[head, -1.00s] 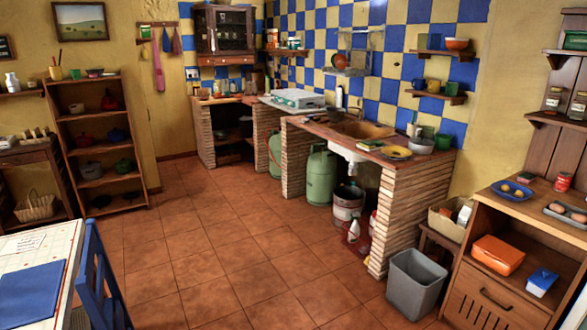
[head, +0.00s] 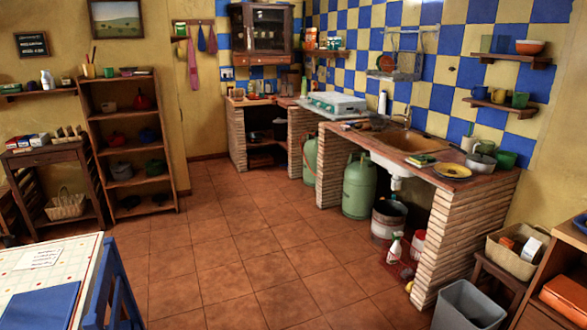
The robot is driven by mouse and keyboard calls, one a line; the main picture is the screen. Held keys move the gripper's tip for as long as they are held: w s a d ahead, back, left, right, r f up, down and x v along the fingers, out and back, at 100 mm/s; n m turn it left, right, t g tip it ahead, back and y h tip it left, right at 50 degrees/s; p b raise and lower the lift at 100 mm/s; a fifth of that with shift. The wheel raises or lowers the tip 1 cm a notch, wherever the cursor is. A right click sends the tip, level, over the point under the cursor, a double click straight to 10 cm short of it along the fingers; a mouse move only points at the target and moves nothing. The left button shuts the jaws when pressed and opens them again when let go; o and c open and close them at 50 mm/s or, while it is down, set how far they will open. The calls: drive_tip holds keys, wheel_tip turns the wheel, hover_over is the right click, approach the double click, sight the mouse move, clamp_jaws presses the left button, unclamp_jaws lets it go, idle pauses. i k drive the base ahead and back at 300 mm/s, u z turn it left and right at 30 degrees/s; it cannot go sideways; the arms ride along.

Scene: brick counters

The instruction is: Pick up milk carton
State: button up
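I cannot make out a milk carton for certain in the head view. A small white container (head: 46,78) stands on the wall shelf at the far left, too small to identify. My gripper is not in view.
Tiled floor (head: 215,250) lies open in the middle. A brick counter (head: 446,235) with a sink (head: 418,139) runs along the right. A grey bin (head: 468,306) stands at its near end. A table (head: 82,251) and blue chair (head: 112,287) are at lower left.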

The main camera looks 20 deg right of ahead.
sight(531, 252)
drive_tip(key=u, duration=0.1)
drive_tip(key=i, duration=2.3)
drive_tip(key=z, duration=0.95)
drive_tip(key=i, duration=0.55)
drive_tip(key=z, duration=0.8)
drive_tip(key=i, duration=0.75)
drive_tip(key=z, duration=0.45)
